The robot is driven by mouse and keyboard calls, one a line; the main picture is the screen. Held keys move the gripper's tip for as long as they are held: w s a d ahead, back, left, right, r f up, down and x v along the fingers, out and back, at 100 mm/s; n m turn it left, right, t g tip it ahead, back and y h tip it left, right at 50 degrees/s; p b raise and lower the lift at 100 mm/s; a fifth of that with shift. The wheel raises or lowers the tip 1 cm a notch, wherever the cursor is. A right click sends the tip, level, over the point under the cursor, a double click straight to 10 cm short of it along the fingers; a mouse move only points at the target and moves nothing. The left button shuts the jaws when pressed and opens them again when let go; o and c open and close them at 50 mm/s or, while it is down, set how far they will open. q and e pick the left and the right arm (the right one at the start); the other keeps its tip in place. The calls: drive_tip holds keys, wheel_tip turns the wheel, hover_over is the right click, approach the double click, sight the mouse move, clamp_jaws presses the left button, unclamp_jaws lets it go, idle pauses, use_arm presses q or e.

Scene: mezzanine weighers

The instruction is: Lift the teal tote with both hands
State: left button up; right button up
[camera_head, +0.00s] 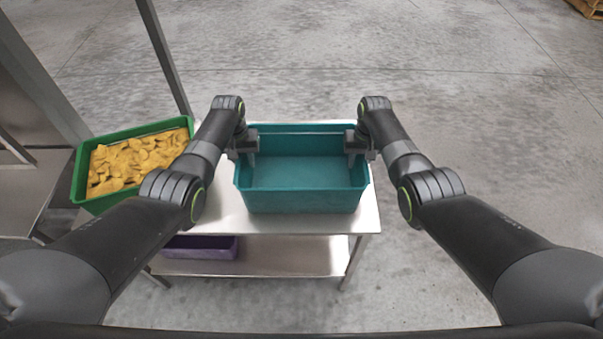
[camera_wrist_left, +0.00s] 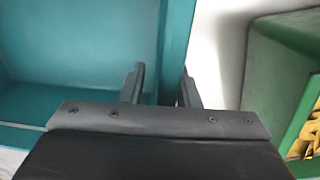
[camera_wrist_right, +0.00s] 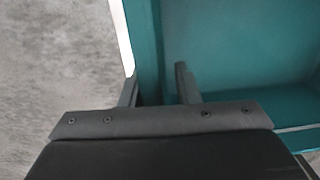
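The teal tote (camera_head: 305,199) stands empty and level on the metal table, in the middle of the head view. My left gripper (camera_head: 245,150) is at its left end wall, and my right gripper (camera_head: 357,150) is at its right end wall. In the left wrist view, two fingers (camera_wrist_left: 162,88) straddle the tote's wall (camera_wrist_left: 176,45), one inside and one outside. The right wrist view shows the same, with fingers (camera_wrist_right: 155,82) on either side of the wall (camera_wrist_right: 146,40). Both grippers look open, with a gap at the inner finger. The fingertips' contact is partly hidden.
A green crate (camera_head: 86,203) of yellow chip-like pieces sits left of the tote, close to my left arm. The metal table (camera_head: 362,214) has a lower shelf (camera_head: 290,262) with a purple bin (camera_head: 203,252). A grey post (camera_head: 165,55) rises behind the crate. Open concrete floor (camera_head: 500,130) lies to the right.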

use_arm(q)
drive_tip(key=shift+f, duration=0.4)
use_arm(e)
drive_tip(key=shift+f, duration=0.45)
